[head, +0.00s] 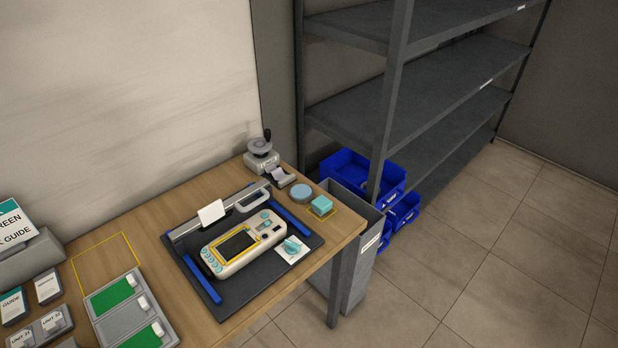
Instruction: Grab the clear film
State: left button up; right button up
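I cannot make out a clear film for certain. A beige handheld monitor (262,246) lies on a dark mat (202,267) on the wooden table. Its dark screen (238,245) has a yellow border; whether a film covers it I cannot tell. A small white sheet (211,212) stands tilted at the grey rail (187,230) behind the monitor. A white square with a teal knob-like piece (292,247) lies at the mat's right side. Neither of my grippers is in view.
A tray with green panels (115,295) and guide cards (48,286) are at the left. A label dispenser (262,158), a round teal-topped pad (301,193) and a teal block (322,204) are at the table's far right. A grey bin (357,268), blue crates (361,170) and shelving (420,110) stand beyond.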

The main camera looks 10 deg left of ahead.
aim_at(117, 324)
jog(key=k+u, duration=0.1)
jog(key=u, duration=1.65)
jog(key=j+z, duration=0.4)
jog(key=k+j+z, duration=0.1)
jog(key=j+z, duration=0.3)
jog(key=k+j+z, duration=0.15)
jog(key=j+z, duration=0.25)
jog(key=j, duration=0.1)
